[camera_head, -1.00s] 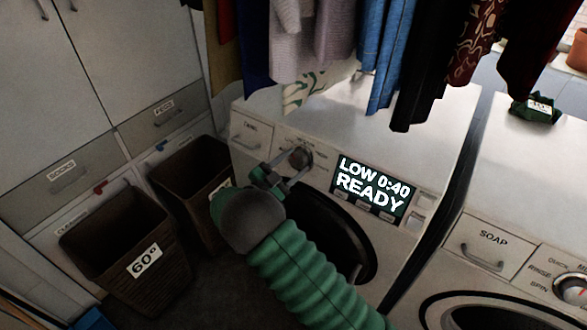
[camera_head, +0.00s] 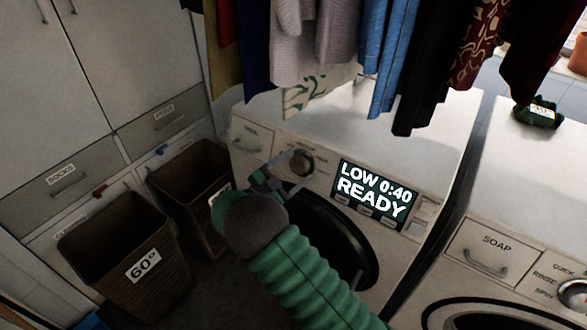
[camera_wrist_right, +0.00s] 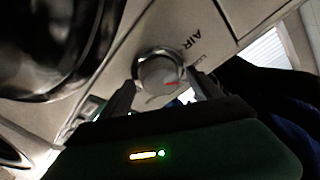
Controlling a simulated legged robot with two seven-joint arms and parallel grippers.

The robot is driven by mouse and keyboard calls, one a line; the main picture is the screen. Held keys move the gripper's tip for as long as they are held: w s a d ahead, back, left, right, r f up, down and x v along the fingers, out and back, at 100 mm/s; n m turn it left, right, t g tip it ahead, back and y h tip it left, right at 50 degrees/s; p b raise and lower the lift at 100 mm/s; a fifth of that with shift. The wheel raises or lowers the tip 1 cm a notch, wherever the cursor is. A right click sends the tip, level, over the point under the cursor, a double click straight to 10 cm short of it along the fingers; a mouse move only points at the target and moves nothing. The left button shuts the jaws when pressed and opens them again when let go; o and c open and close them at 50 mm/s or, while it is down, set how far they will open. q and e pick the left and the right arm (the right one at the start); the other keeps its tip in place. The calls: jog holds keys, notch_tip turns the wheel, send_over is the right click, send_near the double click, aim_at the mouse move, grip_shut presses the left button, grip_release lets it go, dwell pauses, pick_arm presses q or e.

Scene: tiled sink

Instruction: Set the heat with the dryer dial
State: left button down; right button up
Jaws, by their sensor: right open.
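The dryer dial (camera_head: 301,163) is a round metallic knob on the dryer's front panel. In the right wrist view the dial (camera_wrist_right: 160,72) shows a red pointer mark and stands beside the printed word AIR. My right gripper (camera_head: 278,182) is open, just below and left of the dial in the head view. In the right wrist view its two fingers (camera_wrist_right: 158,92) are spread either side of the dial's lower part; I cannot tell whether they touch it. The dryer display (camera_head: 376,190) reads LOW 0:40 READY. My left gripper is not in view.
Clothes (camera_head: 375,60) hang above the dryer top. A dark round door (camera_head: 335,245) is below the panel. Brown baskets (camera_head: 110,262) stand at left by the drawers (camera_head: 70,180). A second machine with a SOAP drawer (camera_head: 490,250) is at right.

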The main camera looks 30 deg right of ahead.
jog(key=shift+s+a, duration=0.1)
jog(key=v, duration=1.6)
jog(key=shift+a, duration=0.4)
